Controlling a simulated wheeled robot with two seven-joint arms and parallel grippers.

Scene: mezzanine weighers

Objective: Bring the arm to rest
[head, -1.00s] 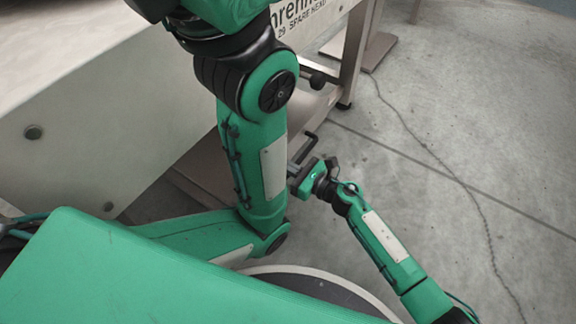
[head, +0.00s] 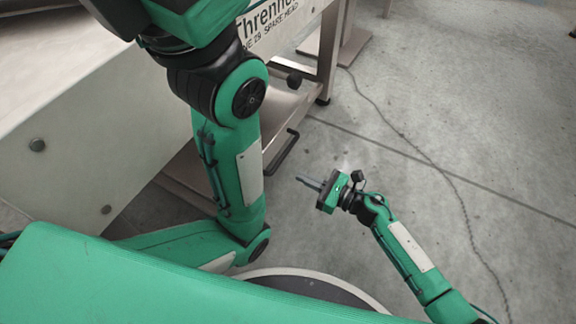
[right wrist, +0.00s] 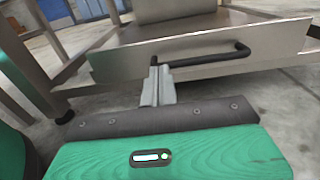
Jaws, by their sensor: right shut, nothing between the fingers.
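My right arm comes in from the lower right in the head view. Its gripper (head: 304,182) is shut and empty, held above the concrete floor to the right of my green column. In the right wrist view the closed fingers (right wrist: 157,84) point toward a metal frame with a black bar handle (right wrist: 212,60). In the picture the fingertips overlap the left end of that handle; the head view shows a gap between them. My left gripper is not in view.
A steel bench or weigher frame (head: 318,75) with lettering on its panel (head: 270,22) stands at the upper left. The black handle (head: 283,153) sticks out of its low shelf. The concrete floor (head: 470,110) to the right is clear, with a crack across it.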

